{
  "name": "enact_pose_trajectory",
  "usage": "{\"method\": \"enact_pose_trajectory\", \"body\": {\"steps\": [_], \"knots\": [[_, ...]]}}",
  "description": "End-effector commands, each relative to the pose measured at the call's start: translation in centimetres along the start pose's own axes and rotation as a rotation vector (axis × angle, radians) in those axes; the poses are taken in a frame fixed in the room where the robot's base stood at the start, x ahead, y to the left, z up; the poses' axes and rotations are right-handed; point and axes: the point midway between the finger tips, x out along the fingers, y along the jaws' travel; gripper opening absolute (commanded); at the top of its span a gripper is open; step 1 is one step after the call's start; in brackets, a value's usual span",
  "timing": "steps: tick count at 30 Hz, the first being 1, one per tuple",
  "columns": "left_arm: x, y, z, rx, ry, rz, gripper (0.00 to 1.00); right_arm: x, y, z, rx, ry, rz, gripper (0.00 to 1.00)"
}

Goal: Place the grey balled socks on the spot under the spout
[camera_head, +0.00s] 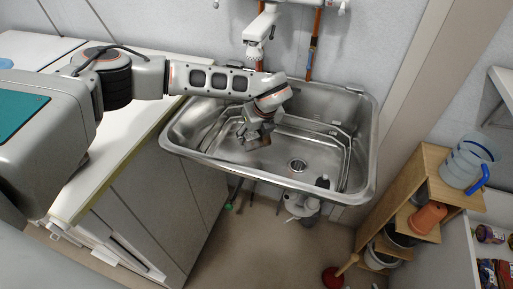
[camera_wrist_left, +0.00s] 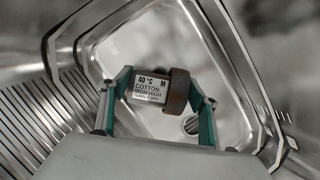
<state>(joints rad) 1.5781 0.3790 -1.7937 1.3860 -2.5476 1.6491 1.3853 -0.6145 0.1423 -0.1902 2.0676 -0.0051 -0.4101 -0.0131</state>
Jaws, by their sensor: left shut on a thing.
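My left gripper (camera_head: 257,138) is inside the steel sink basin (camera_head: 350,160), reaching in from the left, above the basin floor. It is shut on a small grey-brown bundle, which I take for the balled socks (camera_head: 263,141). In the left wrist view the socks (camera_wrist_left: 180,92) sit between the two green-edged fingers and carry a white care label with print. I cannot tell whether they touch the basin floor. The white tap with its spout (camera_head: 258,30) is on the wall above the back of the sink. The spot under it is partly hidden by my left arm. My right gripper is out of view.
The drain (camera_head: 297,165) is right of the gripper, and a small dark object (camera_head: 322,182) lies near the basin's right front. The basin walls rise all around. A white counter (camera_head: 125,125) adjoins the left; a wooden shelf (camera_head: 425,185) with containers stands at right.

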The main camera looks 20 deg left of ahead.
Motion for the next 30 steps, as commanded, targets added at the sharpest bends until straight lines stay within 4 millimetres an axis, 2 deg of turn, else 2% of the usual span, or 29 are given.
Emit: {"method": "enact_pose_trajectory", "body": {"steps": [1,3,7,14,19,26,27,29,30], "knots": [[1.1,0.1,-0.6,0.001,0.005,0.004,0.39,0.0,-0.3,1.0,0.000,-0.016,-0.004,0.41],[1.7,0.1,-0.8,0.001,0.004,0.003,0.39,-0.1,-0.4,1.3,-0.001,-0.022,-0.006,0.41],[2.7,0.1,-1.2,0.001,0.004,0.003,0.39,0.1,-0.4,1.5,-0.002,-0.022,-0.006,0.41],[6.0,0.1,-2.7,0.001,0.005,0.005,0.39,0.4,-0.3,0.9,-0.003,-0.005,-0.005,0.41],[6.1,0.0,-2.6,-0.001,0.002,0.001,0.40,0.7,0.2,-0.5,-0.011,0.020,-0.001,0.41],[6.2,0.1,-2.7,-0.001,0.002,0.002,0.39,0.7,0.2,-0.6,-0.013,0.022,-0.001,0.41],[6.3,0.0,-2.7,-0.001,0.002,0.002,0.63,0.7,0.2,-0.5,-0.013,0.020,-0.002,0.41],[6.3,0.0,-2.7,-0.001,0.002,0.001,0.77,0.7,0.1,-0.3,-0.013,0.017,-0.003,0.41],[6.3,0.0,-2.7,-0.001,0.002,0.001,0.77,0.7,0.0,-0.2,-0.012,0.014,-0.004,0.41]]}}
